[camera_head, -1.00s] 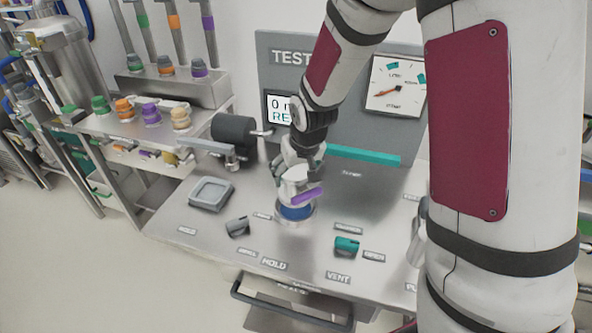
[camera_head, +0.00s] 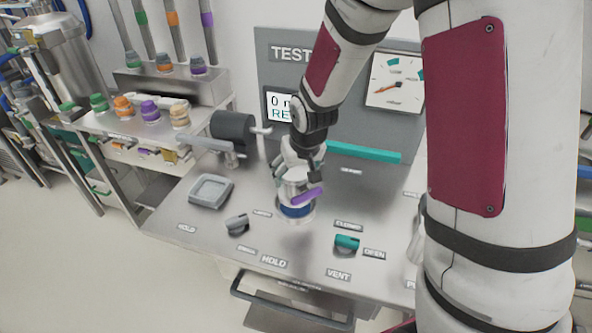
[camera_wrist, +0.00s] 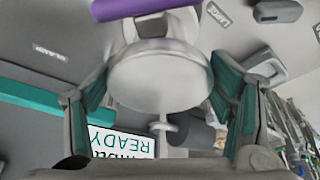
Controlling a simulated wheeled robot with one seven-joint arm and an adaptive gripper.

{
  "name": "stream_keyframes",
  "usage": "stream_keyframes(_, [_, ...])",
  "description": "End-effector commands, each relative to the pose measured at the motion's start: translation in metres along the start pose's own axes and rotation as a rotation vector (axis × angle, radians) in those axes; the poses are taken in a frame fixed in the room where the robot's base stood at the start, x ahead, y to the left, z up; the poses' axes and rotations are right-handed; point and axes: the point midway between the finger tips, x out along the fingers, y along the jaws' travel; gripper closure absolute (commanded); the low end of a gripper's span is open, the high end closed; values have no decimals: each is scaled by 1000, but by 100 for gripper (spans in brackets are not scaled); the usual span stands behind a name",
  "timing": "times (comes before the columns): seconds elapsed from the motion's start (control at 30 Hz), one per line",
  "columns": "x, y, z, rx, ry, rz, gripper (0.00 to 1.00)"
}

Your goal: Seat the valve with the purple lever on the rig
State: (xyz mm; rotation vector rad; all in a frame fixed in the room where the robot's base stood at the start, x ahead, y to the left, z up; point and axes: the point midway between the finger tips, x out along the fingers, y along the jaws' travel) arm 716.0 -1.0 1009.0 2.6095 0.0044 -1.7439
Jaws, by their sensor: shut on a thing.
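The valve is a pale metal body (camera_head: 293,189) with a purple lever (camera_head: 308,197). My gripper (camera_head: 297,172) is shut on the valve body from above and behind. In the wrist view the round metal valve (camera_wrist: 158,78) fills the space between the two teal-padded fingers, with the purple lever (camera_wrist: 135,9) at the top edge. Below the valve in the head view is the rig's seat, a ring with a blue band (camera_head: 296,211). The valve is upright right over this ring; whether it touches is hard to tell.
A grey square tray (camera_head: 210,191) lies left of the seat. A grey knob (camera_head: 237,224) and a teal knob (camera_head: 346,243) stand in front. A dark cylinder on a clamp (camera_head: 233,127) and the test panel (camera_head: 340,110) are behind. A rack of coloured valves (camera_head: 150,111) stands left.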

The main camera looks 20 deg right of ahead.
Motion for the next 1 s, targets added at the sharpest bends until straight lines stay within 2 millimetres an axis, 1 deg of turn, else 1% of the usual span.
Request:
stream_keyframes(0.5, [9,0,2,0,4,0,86])
stream_keyframes(1.0, [9,0,3,0,4,0,86])
